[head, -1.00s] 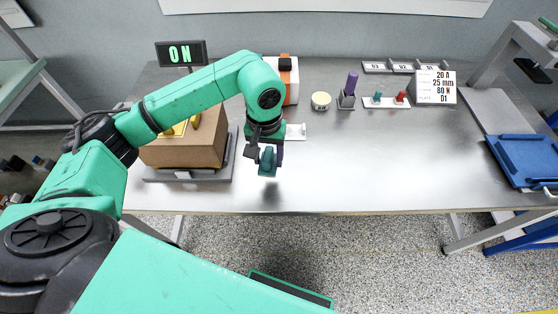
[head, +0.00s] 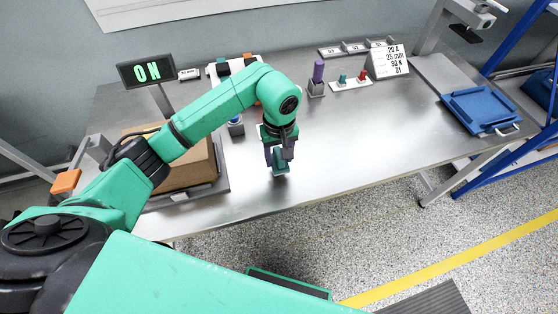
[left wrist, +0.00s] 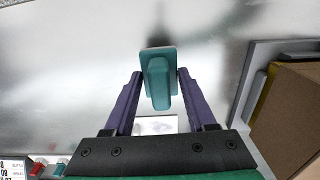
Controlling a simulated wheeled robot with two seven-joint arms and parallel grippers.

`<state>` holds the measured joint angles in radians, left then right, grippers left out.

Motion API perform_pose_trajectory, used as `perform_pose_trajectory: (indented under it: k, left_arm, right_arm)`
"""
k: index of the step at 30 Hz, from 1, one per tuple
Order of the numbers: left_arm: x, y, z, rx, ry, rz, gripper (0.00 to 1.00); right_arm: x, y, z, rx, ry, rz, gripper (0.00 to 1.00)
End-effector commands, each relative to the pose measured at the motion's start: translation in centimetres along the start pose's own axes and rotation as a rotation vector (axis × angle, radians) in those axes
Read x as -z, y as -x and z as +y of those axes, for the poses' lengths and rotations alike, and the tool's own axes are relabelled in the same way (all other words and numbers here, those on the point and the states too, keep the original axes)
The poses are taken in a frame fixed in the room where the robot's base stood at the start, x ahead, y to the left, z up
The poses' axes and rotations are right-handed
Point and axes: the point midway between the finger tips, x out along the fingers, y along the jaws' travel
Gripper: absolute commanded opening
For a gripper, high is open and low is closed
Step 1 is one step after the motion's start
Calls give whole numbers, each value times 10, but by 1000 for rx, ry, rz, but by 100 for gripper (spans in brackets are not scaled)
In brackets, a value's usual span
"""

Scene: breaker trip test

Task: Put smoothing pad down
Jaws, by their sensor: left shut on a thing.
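The smoothing pad is a small teal block with a raised grip (left wrist: 158,82). In the left wrist view it sits between the two purple fingers of my left gripper (left wrist: 155,85). In the head view the gripper (head: 279,156) points down near the bench's front part, and the teal pad (head: 281,168) shows at its tips, apparently above the steel top (head: 340,135). The gap below the pad is hard to judge. A small white plate (left wrist: 155,125) lies on the bench under the gripper in the wrist view. My right gripper is not in view.
A cardboard box (head: 190,170) on a grey tray stands left of the gripper; it also shows in the wrist view (left wrist: 290,120). A purple-handled tool (head: 318,72), a white holder with teal and red pegs (head: 350,82) and a blue tray (head: 480,108) stand farther right. The bench's middle is clear.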

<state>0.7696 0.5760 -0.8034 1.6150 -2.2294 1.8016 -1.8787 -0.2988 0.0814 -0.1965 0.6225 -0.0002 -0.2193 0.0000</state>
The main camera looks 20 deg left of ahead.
Motion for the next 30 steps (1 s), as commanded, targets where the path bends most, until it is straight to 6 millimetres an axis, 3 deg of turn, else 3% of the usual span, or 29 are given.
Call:
perform_pose_trajectory:
  k: [6, 16, 17, 18, 30]
  left_arm:
    - [-1, -34, 0, 0, -2, -3, 0]
    - [0, -40, 0, 0, -2, 0, 0]
    - [0, -39, 0, 0, -2, 0, 68]
    - [0, -38, 0, 0, -2, 0, 83]
    - [0, -32, 0, -1, -2, 0, 86]
  right_arm:
    - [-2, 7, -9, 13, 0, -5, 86]
    - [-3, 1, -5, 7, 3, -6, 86]
    - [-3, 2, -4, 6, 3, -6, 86]
    - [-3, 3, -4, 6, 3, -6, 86]
    - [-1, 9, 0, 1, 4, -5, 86]
